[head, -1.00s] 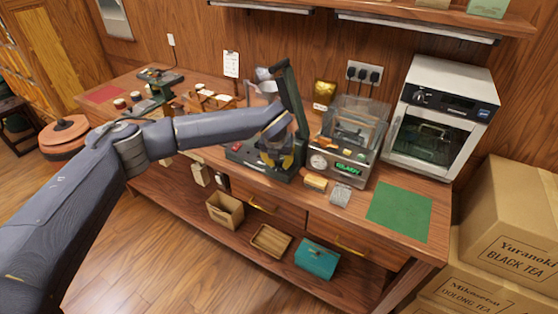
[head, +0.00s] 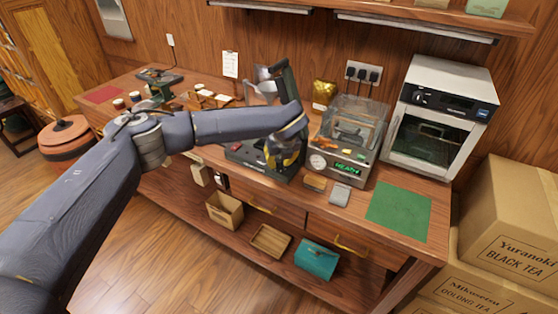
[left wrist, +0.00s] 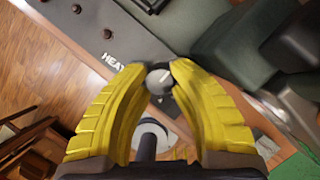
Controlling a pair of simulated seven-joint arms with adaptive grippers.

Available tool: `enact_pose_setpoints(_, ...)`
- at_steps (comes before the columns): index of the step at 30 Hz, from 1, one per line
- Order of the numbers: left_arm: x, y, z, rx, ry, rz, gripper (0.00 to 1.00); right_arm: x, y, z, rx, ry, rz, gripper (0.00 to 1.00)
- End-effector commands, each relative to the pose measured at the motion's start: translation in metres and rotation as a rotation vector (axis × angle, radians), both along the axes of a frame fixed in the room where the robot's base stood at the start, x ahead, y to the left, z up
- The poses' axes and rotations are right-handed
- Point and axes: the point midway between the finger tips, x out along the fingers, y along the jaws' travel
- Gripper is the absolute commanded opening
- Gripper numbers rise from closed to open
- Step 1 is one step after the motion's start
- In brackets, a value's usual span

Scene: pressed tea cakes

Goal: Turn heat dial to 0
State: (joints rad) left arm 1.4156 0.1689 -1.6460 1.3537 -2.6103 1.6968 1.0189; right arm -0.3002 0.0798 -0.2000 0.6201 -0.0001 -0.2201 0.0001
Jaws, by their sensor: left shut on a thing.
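The heat dial (left wrist: 158,80) is a small grey knob with a pale pointer line, set on a dark panel. The word HEAT (left wrist: 115,62) is printed beside it. My left gripper (left wrist: 153,74) has its yellow fingers closed around the knob, one on each side. In the head view, my left gripper (head: 287,158) is over the front right of the dark press machine (head: 245,156), and it hides the dial there. The dial's scale marks are mostly covered, so I cannot read its setting. My right gripper is not in view.
A glass-topped sealing machine (head: 341,168) with a gauge and green display stands just right of the gripper. The press lever (head: 288,82) rises close behind it. A white oven (head: 440,118) and a green mat (head: 398,210) are farther right.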

Motion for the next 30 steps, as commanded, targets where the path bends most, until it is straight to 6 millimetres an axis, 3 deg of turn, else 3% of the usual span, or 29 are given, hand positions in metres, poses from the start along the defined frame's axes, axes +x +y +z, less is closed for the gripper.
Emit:
enact_pose_setpoints(9, 0.0034, 0.0011, 0.0015, 0.0, -0.009, 0.001, 0.0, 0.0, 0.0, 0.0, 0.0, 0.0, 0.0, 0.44)
enact_pose_setpoints(10, 0.0035, 0.0012, 0.0015, 0.0, -0.009, 0.001, 0.24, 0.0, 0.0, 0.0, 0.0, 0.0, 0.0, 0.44)
enact_pose_setpoints(14, 0.0028, 0.0011, 0.0014, 0.0, -0.007, 0.001, 0.39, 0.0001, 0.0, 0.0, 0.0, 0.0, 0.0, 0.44)
enact_pose_setpoints(30, 0.0009, 0.0003, 0.0004, 0.0, -0.002, 0.001, 0.4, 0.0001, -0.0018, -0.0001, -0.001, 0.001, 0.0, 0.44)
